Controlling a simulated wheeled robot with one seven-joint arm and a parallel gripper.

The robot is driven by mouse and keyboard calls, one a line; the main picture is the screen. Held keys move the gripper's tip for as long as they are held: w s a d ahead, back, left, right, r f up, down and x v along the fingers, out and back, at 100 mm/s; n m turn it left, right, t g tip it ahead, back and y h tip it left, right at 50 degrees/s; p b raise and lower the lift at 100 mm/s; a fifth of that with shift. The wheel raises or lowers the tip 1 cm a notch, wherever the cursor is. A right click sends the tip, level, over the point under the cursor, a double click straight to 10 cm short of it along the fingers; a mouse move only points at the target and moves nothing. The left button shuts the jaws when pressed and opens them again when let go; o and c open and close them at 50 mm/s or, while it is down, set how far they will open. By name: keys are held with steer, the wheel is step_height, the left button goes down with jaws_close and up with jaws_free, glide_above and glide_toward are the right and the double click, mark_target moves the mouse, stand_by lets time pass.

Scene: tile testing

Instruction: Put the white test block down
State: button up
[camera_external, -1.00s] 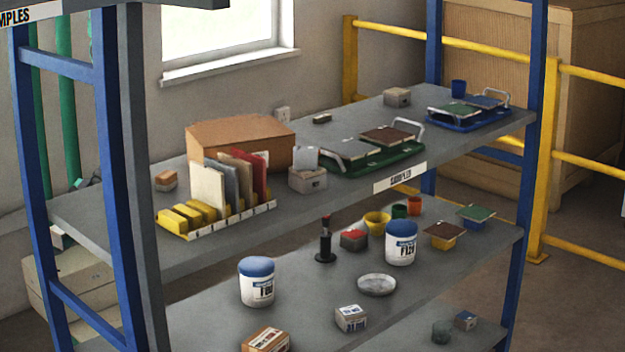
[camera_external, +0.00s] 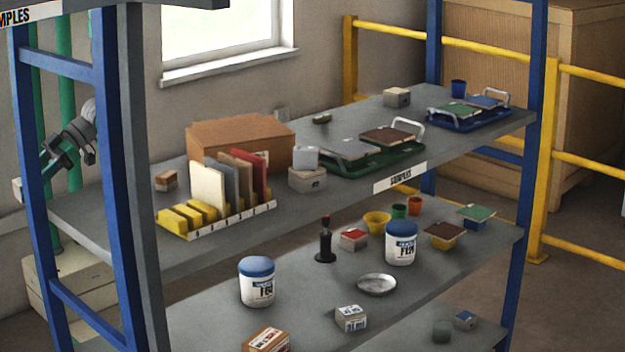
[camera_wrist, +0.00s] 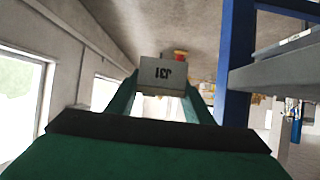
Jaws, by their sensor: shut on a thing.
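In the wrist view, a pale grey-white block (camera_wrist: 163,76) marked with "J31", upside down in the picture, sits between the two green fingers of my gripper (camera_wrist: 163,92). The fingers are shut on its sides. In the external view, my gripper (camera_external: 52,150) is at the far left, behind the blue upright of the rack and partly hidden by it. A small white shape (camera_external: 17,190) shows just left of that upright and looks like the held block. It is off the shelf, beyond its left end.
The upper shelf (camera_external: 95,215) has bare room at its left end. On it are a slotted rack of coloured tiles (camera_external: 215,220), a cardboard box (camera_external: 240,143), a small grey block (camera_external: 307,179) and a green tray (camera_external: 385,160). Blue uprights (camera_external: 117,190) stand close to my arm.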

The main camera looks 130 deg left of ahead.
steer(key=w+a+r+n+t, duration=0.1)
steer(key=w+a+r, duration=0.1)
steer(key=w+a, duration=0.2)
steer(key=w+a+r+n+t, duration=0.2)
steer(key=w+a, duration=0.3)
steer(key=w, duration=0.3)
steer(key=w+a+r+n+t, duration=0.2)
steer(key=w+a+r, duration=0.1)
steer(key=w, duration=0.3)
steer(key=shift+w+a+r+y, duration=0.25)
steer(key=shift+w+a+y, duration=0.15)
steer(key=shift+a, duration=0.25)
steer(key=shift+w+a+f, duration=0.1)
steer(key=shift+f, duration=2.35)
steer(key=shift+f, duration=0.1)
steer(key=o, duration=1.3)
